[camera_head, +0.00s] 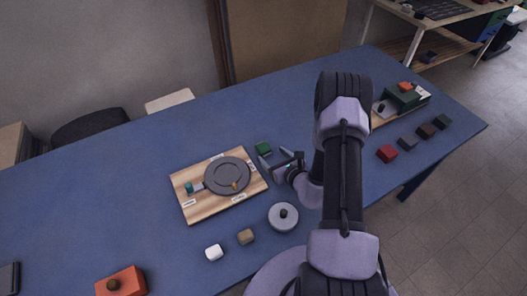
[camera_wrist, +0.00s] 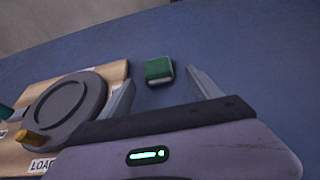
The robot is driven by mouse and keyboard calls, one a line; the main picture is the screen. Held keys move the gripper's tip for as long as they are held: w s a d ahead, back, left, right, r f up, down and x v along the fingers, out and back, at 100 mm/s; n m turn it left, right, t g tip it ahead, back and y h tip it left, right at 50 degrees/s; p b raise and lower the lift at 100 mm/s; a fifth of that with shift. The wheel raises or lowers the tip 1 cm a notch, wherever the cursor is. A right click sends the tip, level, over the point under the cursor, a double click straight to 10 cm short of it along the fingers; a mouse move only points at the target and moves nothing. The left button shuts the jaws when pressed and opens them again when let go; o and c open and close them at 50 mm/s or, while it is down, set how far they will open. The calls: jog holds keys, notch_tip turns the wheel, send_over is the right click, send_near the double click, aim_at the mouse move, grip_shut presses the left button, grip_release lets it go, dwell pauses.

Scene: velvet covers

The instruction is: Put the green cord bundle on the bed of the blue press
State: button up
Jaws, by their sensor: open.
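A small green block-like bundle (camera_head: 263,147) lies on the blue table, just beyond the right back corner of the wooden board. It also shows in the wrist view (camera_wrist: 159,70), green with a paler edge. My gripper (camera_head: 279,161) is open and empty, low over the table beside the board. In the wrist view the bundle lies ahead of the gap between my fingertips (camera_wrist: 161,88), apart from both. I cannot make out a press that is clearly blue. A dark green device (camera_head: 403,97) stands on a board at the right back, partly hidden by my arm.
The wooden board (camera_head: 188,210) carries a dark grey disc (camera_head: 228,176) and a teal knob, close left of my gripper. A grey round lidded piece (camera_head: 283,217), white and tan blocks and an orange block (camera_head: 121,282) lie nearer. Several small blocks lie at right. The table's back middle is clear.

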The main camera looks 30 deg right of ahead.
aim_at(266, 152)
jog(key=b+x, duration=0.1)
jog(key=x, duration=0.3)
jog(key=shift+w+a+f, duration=0.1)
jog(key=shift+w+a, duration=0.1)
jog(key=shift+w, duration=0.1)
jog(key=c, duration=1.6)
